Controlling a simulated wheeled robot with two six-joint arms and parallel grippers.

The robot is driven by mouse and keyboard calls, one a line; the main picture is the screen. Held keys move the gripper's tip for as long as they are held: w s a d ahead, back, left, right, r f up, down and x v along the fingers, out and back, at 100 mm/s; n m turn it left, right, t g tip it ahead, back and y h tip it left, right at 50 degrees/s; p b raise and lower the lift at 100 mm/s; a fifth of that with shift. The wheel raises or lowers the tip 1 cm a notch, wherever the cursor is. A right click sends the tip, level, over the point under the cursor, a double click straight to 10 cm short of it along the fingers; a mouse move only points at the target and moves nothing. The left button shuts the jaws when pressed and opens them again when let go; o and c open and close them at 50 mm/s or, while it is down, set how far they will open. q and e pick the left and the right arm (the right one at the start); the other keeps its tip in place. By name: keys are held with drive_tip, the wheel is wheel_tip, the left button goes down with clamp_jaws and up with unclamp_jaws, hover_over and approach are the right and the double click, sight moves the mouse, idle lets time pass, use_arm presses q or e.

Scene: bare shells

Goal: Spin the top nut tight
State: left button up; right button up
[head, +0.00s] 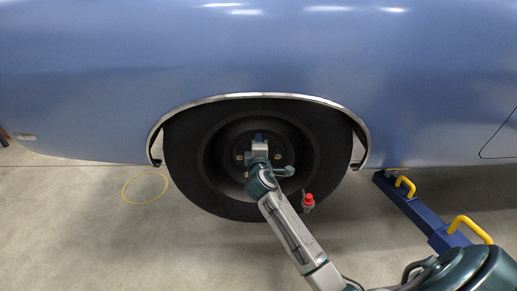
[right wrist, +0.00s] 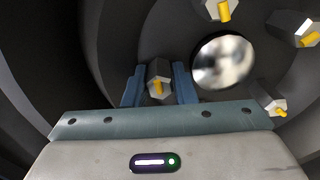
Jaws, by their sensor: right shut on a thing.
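The wheel (head: 185,150) sits in the arch of a blue car, with a dark tyre and a dark recessed rim. My right gripper (head: 259,139) reaches to the upper part of the hub and hides the top nut in the head view. In the right wrist view, the right gripper (right wrist: 158,85) has its two blue fingers on either side of a grey hex nut (right wrist: 154,74) with a yellow stud end, and is shut on it. Other nuts (right wrist: 222,10) with yellow stud ends surround a shiny round hub centre (right wrist: 222,63). My left gripper is out of view.
A blue lift arm (head: 409,204) with yellow handles stands on the floor at right. A yellow ring (head: 145,188) lies on the floor at left. A small red-topped object (head: 309,200) shows beside my right arm. The chrome arch trim (head: 258,97) curves above the tyre.

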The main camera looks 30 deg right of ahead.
use_arm(q)
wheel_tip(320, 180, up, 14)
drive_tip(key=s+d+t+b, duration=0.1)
drive_tip(key=b, duration=0.3)
use_arm(e)
drive_tip(key=m, duration=0.7)
drive_tip(key=shift+f, duration=0.15)
drive_tip(key=m+b, duration=0.2)
drive_tip(key=m, duration=0.2)
drive_tip(key=shift+b, duration=0.3)
drive_tip(key=m+b, duration=0.2)
drive_tip(key=m, duration=0.1)
drive_tip(key=shift+m, duration=0.3)
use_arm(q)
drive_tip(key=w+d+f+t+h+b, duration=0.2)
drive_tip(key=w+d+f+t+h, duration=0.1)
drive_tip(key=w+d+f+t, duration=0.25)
use_arm(e)
drive_tip(key=m, duration=0.3)
drive_tip(key=shift+m, duration=0.3)
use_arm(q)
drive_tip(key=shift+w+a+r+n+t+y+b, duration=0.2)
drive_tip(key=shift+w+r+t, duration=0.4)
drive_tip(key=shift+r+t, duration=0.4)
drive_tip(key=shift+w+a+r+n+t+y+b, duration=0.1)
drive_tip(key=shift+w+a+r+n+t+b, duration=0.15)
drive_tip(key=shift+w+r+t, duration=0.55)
use_arm(e)
drive_tip(key=shift+m, duration=0.8)
